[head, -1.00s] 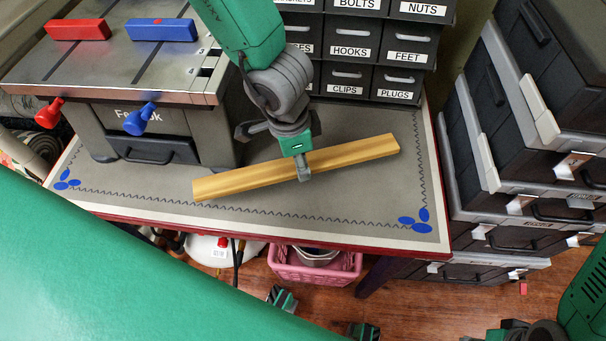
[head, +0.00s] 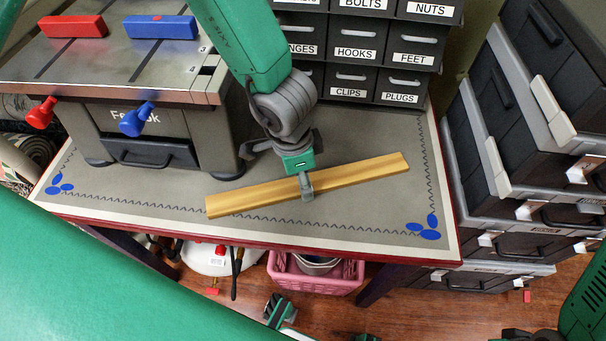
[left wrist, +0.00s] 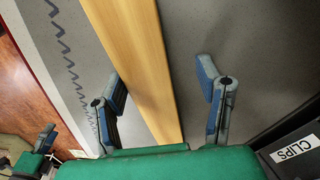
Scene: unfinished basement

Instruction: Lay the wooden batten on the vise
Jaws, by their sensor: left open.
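The wooden batten (head: 350,178) lies flat on the grey bench top, at a slant with its right end farther back. The vise (head: 120,70) stands at the back left of the bench, with a flat metal top and a red and a blue jaw block on it. My left gripper (head: 303,174) is open over the middle of the batten. In the left wrist view the open fingers of the gripper (left wrist: 163,100) stand on either side of the batten (left wrist: 135,50), with gaps on both sides. One finger is hidden in the head view.
Black labelled drawers (head: 355,55) stand behind the batten. Stacked dark toolboxes (head: 540,130) stand right of the bench. A red and a blue knob (head: 137,119) stick out from the vise front. A pink basket (head: 315,275) is under the bench. Bare bench top (head: 380,215) lies in front.

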